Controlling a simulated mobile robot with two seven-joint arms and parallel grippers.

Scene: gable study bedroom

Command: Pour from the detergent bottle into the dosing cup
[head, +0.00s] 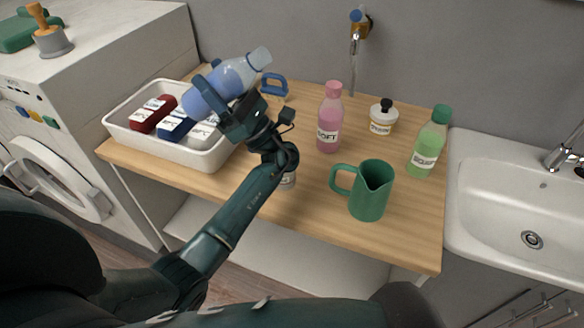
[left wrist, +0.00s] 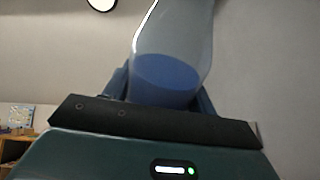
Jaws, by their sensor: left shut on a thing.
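My left gripper (head: 226,96) is shut on a clear bottle with blue liquid (head: 240,72), taken to be the detergent bottle. It is held up over the tray side of the counter, tilted with its pale neck toward the upper right. The bottle also shows between the fingers in the left wrist view (left wrist: 168,75), with blue liquid in its lower part. No stream of liquid shows. My right gripper is not in view.
A white tray (head: 124,136) holds red, blue and white packs. A pink bottle (head: 329,120), small jar (head: 382,118), green bottle (head: 428,145) and green pitcher (head: 371,192) stand on the wooden counter (head: 320,215). A pale object (head: 288,181) is mostly behind my arm. A sink (head: 500,205) lies right.

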